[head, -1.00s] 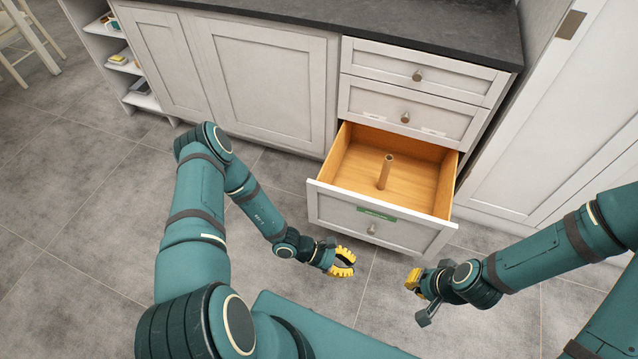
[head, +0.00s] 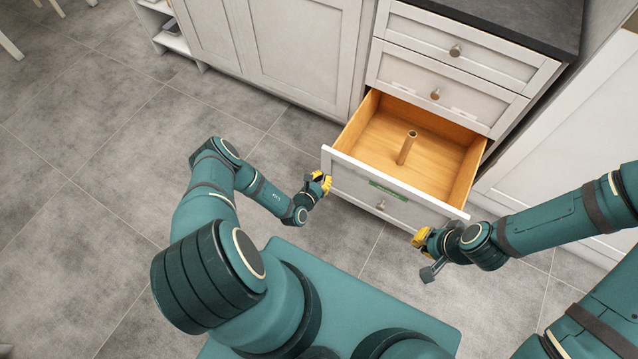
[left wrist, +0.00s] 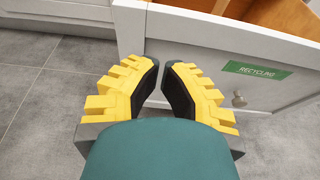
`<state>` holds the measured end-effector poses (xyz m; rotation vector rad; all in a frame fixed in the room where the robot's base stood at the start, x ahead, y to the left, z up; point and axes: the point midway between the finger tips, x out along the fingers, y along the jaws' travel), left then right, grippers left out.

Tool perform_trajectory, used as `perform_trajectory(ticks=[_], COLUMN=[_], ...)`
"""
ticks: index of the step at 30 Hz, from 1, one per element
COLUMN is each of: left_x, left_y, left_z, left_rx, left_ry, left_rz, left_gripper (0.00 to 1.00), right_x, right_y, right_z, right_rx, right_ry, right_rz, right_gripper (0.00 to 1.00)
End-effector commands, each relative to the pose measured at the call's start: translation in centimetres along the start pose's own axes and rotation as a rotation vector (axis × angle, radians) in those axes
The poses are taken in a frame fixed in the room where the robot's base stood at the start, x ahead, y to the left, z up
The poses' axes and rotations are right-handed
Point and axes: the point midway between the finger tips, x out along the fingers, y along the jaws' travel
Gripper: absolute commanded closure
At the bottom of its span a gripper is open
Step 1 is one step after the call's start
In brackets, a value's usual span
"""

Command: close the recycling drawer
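The recycling drawer (head: 345,180) is the lowest drawer of the white cabinet and is pulled well out. Its wooden inside shows a short upright post (head: 406,148). A green label (head: 388,191) and a round knob (head: 381,205) are on its front. The left wrist view shows the label reading RECYCLING (left wrist: 257,71) and the knob (left wrist: 239,98). My left gripper (head: 323,181) is near the front's left end; contact cannot be told. Its yellow fingers (left wrist: 161,66) are empty, with a narrow gap between the tips. My right gripper (head: 418,240) is near the front's right end; its fingers are partly hidden.
Two drawers (head: 447,95) above are shut, under a dark countertop (head: 535,22). Closed cabinet doors (head: 300,45) stand to the left and a tall white panel (head: 575,130) to the right. Grey tiled floor (head: 100,180) is free at the left.

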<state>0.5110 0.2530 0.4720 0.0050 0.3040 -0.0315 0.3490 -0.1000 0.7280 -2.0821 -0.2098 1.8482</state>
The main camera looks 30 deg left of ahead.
Motion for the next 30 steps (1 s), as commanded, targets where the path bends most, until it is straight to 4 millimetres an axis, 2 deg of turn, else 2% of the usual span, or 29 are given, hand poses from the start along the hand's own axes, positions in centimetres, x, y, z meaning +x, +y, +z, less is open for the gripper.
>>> perform_trajectory(ticks=[1, 6, 12, 18, 30], left_x=[1.2, 4.5, 7.1, 8.2, 8.3], left_y=[-0.1, -0.1, 0.0, -0.1, 0.0], left_z=[-0.2, -0.2, 0.7, 1.1, 1.2], left_rx=[0.003, 0.002, 0.002, 0.000, 0.000], left_ry=[-0.002, -0.002, -0.001, 0.001, 0.001], left_rz=[-0.002, -0.003, -0.002, -0.002, -0.002], left_gripper=[1.00, 1.00, 1.00, 1.00, 1.00], right_x=[0.6, 1.7, 2.4, 2.7, 2.6], right_y=[0.2, 0.6, 0.9, 1.0, 1.0], right_z=[0.0, -0.1, -0.3, -0.3, -0.3], right_rx=[0.000, -0.001, -0.002, -0.002, -0.002], right_ry=[0.002, 0.008, 0.012, 0.014, 0.014], right_rz=[0.000, 0.000, 0.001, 0.001, 0.001], right_gripper=[1.00, 1.00, 1.00, 1.00, 1.00])
